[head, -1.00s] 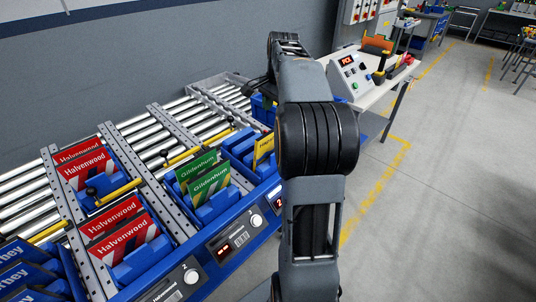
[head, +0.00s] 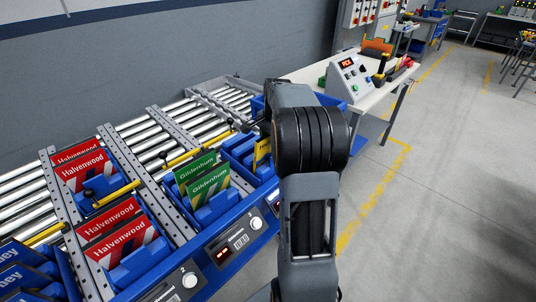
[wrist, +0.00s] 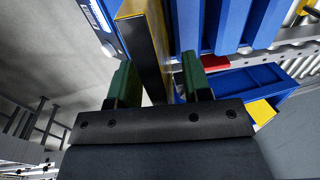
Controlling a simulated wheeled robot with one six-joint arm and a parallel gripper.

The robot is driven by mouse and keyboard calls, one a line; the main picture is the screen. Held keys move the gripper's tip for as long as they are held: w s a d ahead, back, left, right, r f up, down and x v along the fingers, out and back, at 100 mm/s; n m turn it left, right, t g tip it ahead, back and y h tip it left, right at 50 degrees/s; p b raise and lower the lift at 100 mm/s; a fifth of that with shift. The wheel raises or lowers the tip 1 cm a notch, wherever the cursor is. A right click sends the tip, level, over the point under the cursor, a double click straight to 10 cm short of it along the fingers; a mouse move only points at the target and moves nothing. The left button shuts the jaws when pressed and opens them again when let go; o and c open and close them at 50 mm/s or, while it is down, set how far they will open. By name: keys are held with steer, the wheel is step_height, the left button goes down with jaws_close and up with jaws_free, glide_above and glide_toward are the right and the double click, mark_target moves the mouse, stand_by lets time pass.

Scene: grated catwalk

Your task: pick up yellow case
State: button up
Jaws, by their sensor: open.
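The yellow case (head: 262,150) stands upright in a blue slot near the right end of the roller line. In the head view my arm hides part of it. In the wrist view the case (wrist: 146,42) is seen nearly edge-on, with yellow edges and a dark face. My gripper (wrist: 158,80) has two green-padded fingers spread apart, with the near end of the case between them. Gaps show beside the case, and I cannot tell if either finger touches it. In the head view the gripper is hidden behind the arm.
Green Gildenhum cases (head: 205,180) stand in the slot to the left. Red Halvenwood cases (head: 118,232) are farther left. A blue bin wall (wrist: 225,25) is close to the right finger. A bench with a control box (head: 350,78) stands behind; the floor at right is clear.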

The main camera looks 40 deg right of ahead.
steer(key=shift+f, duration=0.3)
jaws_close()
stand_by(0.4)
